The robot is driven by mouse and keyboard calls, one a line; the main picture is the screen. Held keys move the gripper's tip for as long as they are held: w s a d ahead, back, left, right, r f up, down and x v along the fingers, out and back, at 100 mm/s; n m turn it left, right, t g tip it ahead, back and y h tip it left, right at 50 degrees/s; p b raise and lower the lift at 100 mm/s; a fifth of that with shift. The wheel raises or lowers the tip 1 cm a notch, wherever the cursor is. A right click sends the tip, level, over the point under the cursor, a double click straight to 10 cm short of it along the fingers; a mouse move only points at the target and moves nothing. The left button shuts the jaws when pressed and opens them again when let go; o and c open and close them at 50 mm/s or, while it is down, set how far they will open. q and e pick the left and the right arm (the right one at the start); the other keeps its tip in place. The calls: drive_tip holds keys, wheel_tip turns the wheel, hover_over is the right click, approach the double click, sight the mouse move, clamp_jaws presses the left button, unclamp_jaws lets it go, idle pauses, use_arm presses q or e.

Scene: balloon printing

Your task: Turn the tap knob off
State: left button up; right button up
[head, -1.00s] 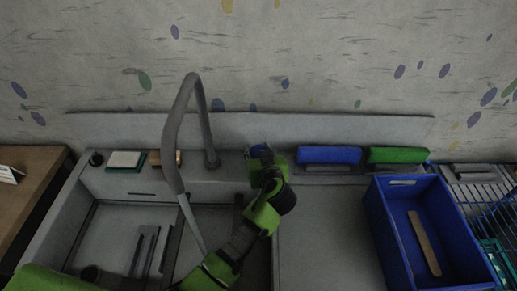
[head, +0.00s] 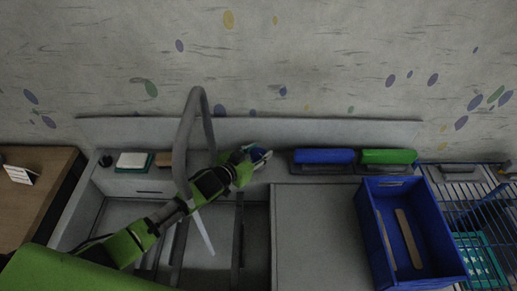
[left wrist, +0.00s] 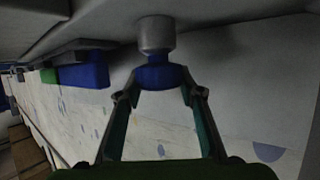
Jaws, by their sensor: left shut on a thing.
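The blue tap knob (head: 258,153) sits on the back ledge of the sink, right of the tall grey tap (head: 197,112). It also shows in the left wrist view (left wrist: 163,75), mounted on a round grey base (left wrist: 157,36). My left gripper (head: 254,155) is at the knob, with its two fingers (left wrist: 161,83) on either side of it, shut on it. A pale, slanted streak that looks like water (head: 203,232) hangs below the tap's spout. My left arm hides part of the tap and sink. My right gripper is not in view.
A blue box (head: 323,157) and a green box (head: 388,157) stand right of the knob. A blue crate (head: 447,222) is at the right, beside a wire rack (head: 490,215). The grey counter (head: 312,230) before the boxes is clear.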

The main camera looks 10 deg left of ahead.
use_arm(q)
drive_tip(key=shift+w+a+m+g+h+b, duration=0.1)
drive_tip(key=shift+m+g+h+b, duration=0.1)
drive_tip(key=shift+m+h, duration=0.3)
drive_tip(key=shift+w+a+m+g+h+b, duration=0.1)
drive_tip(key=shift+m+g+h+b, duration=0.1)
drive_tip(key=shift+m+h, duration=0.25)
drive_tip(key=shift+s+d+m+g+h+b, duration=0.1)
drive_tip(key=shift+d+m+g+h+b, duration=0.05)
drive_tip(key=shift+m+g+h+b, duration=1.1)
drive_tip(key=shift+m+h+b, duration=0.3)
drive_tip(key=shift+m+h, duration=0.1)
drive_tip(key=shift+r, duration=0.1)
drive_tip(key=shift+s+d, duration=0.1)
drive_tip(key=o, duration=1.1)
drive_tip(key=shift+g, duration=0.25)
